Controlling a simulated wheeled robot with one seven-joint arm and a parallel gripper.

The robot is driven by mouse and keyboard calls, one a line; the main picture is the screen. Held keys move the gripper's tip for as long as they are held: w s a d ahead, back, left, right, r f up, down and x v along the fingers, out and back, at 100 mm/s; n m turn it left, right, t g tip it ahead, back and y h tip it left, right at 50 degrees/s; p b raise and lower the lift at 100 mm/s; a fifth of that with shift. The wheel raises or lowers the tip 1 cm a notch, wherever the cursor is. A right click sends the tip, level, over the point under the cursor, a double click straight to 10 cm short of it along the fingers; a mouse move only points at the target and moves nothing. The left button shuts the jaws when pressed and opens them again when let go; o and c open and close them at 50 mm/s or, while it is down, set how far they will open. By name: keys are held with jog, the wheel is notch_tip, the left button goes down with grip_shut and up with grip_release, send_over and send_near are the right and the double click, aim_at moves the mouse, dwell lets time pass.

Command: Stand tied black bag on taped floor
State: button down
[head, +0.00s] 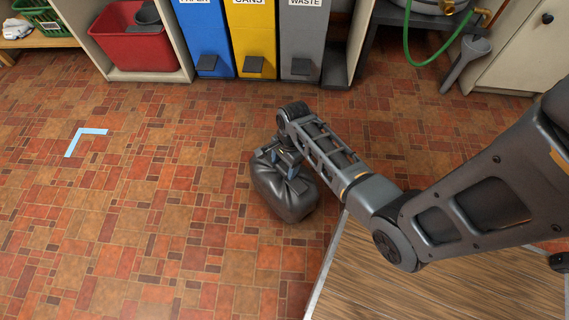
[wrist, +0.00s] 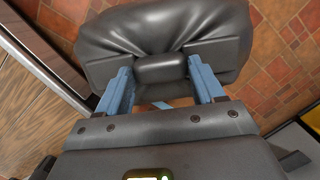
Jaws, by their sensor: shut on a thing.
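The tied black bag (head: 285,193) is in the middle of the head view, hanging from my gripper (head: 283,160). In the wrist view the bag (wrist: 165,28) fills the top, its neck (wrist: 161,68) between the two blue fingers of my gripper (wrist: 162,85). The gripper is shut on that neck. I cannot tell whether the bag's bottom touches the floor. Light blue tape (head: 83,139) makes a corner mark on the tiled floor at the left, well apart from the bag. A bit of light blue shows below the neck in the wrist view.
Blue (head: 204,35), yellow (head: 251,37) and grey (head: 301,40) bins stand along the back. A shelf with a red tub (head: 142,38) is left of them. A wooden surface (head: 430,275) with a pale edge is at the lower right. The tiled floor between bag and tape is clear.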

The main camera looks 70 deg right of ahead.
jog(key=shift+c, duration=0.7)
grip_release()
jog(key=shift+f, duration=0.1)
notch_tip(320, 180, up, 12)
jog(key=d+p, duration=0.2)
jog(key=p, duration=0.3)
jog(key=s+a+r+n+t+h, duration=0.3)
jog(key=s+a+n+t, duration=0.2)
jog(key=s+a+n, duration=0.6)
jog(key=s+a+r+n+t, duration=0.2)
jog(key=a+r+n+t, duration=0.1)
jog(key=r, duration=0.6)
jog(key=s+a+r+n+t+y, duration=0.1)
jog(key=r+n, duration=0.4)
jog(key=r, duration=0.5)
jog(key=s+a+r+n+t, duration=0.3)
jog(key=a+r+n+t, duration=0.1)
jog(key=r, duration=0.5)
jog(key=shift+s+a+r+t, duration=0.2)
jog(key=shift+s+a+t, duration=0.15)
jog(key=shift+t, duration=0.25)
